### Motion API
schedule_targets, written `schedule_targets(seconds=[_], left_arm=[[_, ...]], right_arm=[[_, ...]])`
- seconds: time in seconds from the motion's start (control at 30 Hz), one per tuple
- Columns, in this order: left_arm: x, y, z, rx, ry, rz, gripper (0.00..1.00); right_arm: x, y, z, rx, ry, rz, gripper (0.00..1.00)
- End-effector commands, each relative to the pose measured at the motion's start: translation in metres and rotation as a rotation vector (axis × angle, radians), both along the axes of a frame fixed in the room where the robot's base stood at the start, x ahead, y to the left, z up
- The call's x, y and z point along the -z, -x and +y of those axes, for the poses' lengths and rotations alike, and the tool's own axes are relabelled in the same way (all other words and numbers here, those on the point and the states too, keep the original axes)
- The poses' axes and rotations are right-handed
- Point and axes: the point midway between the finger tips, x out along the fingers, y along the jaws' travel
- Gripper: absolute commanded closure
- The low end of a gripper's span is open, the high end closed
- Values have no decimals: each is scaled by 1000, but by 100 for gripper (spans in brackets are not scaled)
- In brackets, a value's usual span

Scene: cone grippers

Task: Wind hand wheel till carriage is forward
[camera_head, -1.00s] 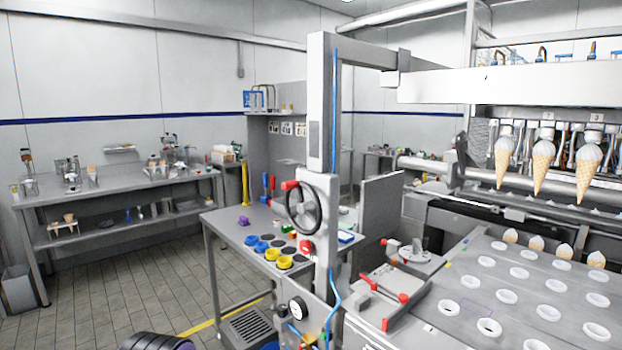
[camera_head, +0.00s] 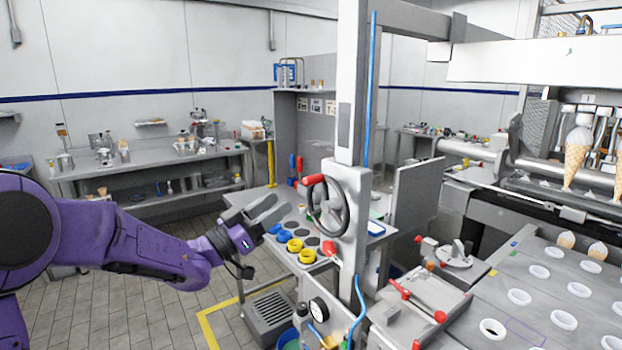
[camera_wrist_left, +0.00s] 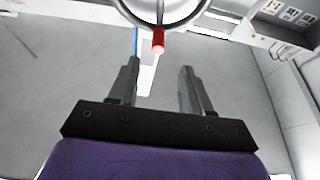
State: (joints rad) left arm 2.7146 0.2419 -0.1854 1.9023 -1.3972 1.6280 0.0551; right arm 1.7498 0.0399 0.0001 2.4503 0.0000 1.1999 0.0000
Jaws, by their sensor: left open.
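The hand wheel (camera_head: 329,208) is a dark ring with a red handle (camera_head: 313,180) at its upper left, mounted on the grey column (camera_head: 351,100). My left gripper (camera_head: 274,208) is open and empty, a short way left of the wheel and apart from it. In the left wrist view the wheel (camera_wrist_left: 163,14) shows at the top, its red handle (camera_wrist_left: 158,42) beyond and between the open fingers (camera_wrist_left: 158,80). The carriage (camera_head: 492,62) seems to be the white beam with cone grippers at the right, holding a cone (camera_head: 577,158). My right gripper is not in view.
A small table (camera_head: 242,197) with yellow and blue rings stands behind my left gripper. A gauge (camera_head: 318,311) and blue hose sit low on the column. The plate with round white holders (camera_head: 519,297) is at the right. Open floor lies at the left.

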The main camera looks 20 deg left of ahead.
Motion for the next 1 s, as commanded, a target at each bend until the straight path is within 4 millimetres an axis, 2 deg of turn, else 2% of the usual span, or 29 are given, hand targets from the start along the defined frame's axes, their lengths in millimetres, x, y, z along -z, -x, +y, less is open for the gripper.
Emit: schedule_targets(seconds=[0.03, 0.17, 0.4, 0.53, 0.67, 0.9, 0.97, 1.0], left_arm=[[-9, -1, -2, 13, -9, -18, 52], [-21, -13, -13, 21, -14, -23, 52], [-43, -52, -44, 20, -14, -22, 52], [-49, -68, -55, 19, -12, -22, 52], [-51, -75, -61, 19, -12, -22, 52], [-49, -76, -62, 18, -11, -21, 52], [-49, -76, -62, 18, -11, -21, 68], [-49, -76, -62, 18, -11, -21, 81]], right_arm=[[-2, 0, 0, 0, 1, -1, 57], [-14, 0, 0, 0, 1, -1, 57], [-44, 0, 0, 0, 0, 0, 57], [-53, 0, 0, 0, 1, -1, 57], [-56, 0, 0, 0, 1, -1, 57], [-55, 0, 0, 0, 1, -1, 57], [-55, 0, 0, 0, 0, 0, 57], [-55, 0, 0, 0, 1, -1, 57]])
